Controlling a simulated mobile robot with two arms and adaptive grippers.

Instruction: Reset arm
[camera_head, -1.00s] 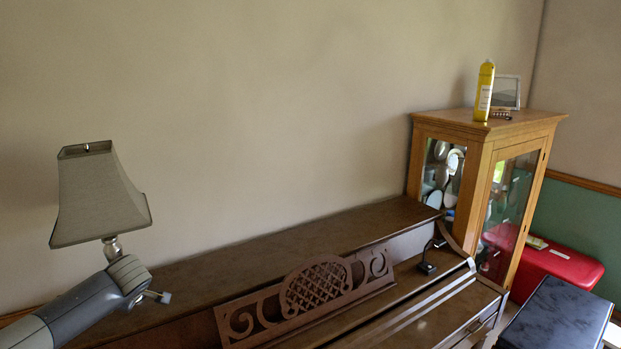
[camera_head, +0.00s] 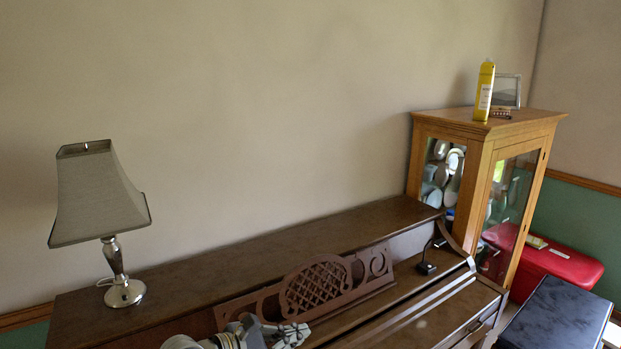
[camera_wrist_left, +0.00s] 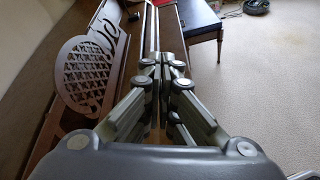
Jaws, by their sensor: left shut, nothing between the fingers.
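My left gripper (camera_head: 290,334) shows at the bottom of the head view, in front of the piano's carved music stand. In the left wrist view its fingers (camera_wrist_left: 160,68) are closed together with nothing between them. The upright piano (camera_head: 400,218) runs across the lower part of the head view. Its carved music stand (camera_head: 318,288) also shows at the left of the wrist view (camera_wrist_left: 85,75). My right gripper is in neither view.
A lamp (camera_head: 99,195) stands on the piano's left end. A small dark object (camera_head: 426,268) sits right of the music stand. A wooden glass cabinet (camera_head: 482,150) bears a yellow bottle (camera_head: 485,92). A red case (camera_head: 560,268) and dark bench (camera_head: 557,318) are at right.

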